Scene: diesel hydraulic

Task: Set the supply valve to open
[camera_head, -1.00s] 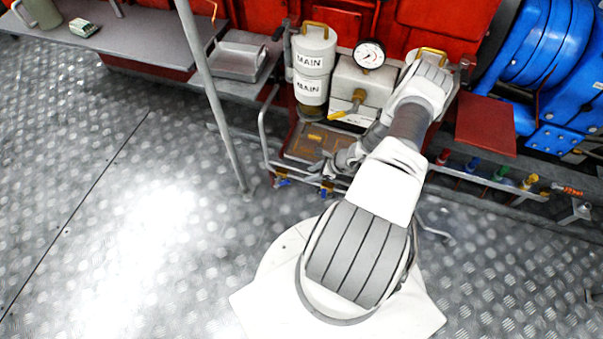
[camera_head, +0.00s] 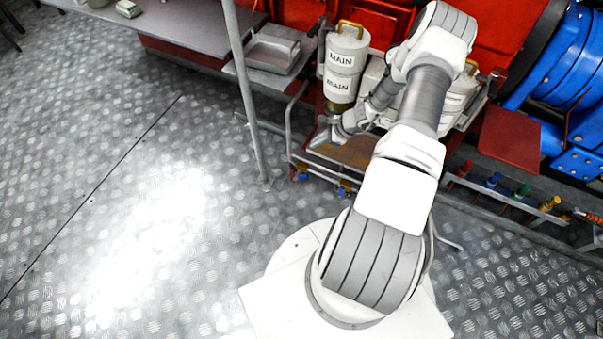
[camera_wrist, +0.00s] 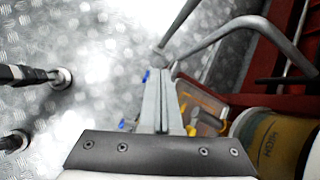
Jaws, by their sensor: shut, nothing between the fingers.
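My gripper (camera_head: 324,136) is low in front of the white canister labelled MAIN (camera_head: 343,62), over the shallow brown tray (camera_head: 350,153). In the wrist view its two fingers (camera_wrist: 158,75) lie together, with nothing seen between them. A yellow part (camera_wrist: 187,110) shows just right of the fingers there; I cannot tell whether it touches them. Small blue handles (camera_head: 303,177) sit on the low pipes below the tray; a blue part also shows by the fingertips in the wrist view (camera_wrist: 147,75). No label marks the supply valve. My arm hides the gauge and yellow lever.
A grey post (camera_head: 246,95) and bent rail (camera_head: 290,130) stand left of my gripper. The canister's lower part (camera_wrist: 262,138) is close at right in the wrist view. A red plate (camera_head: 508,140) and coloured handles (camera_head: 522,191) lie right. The floor at left is clear.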

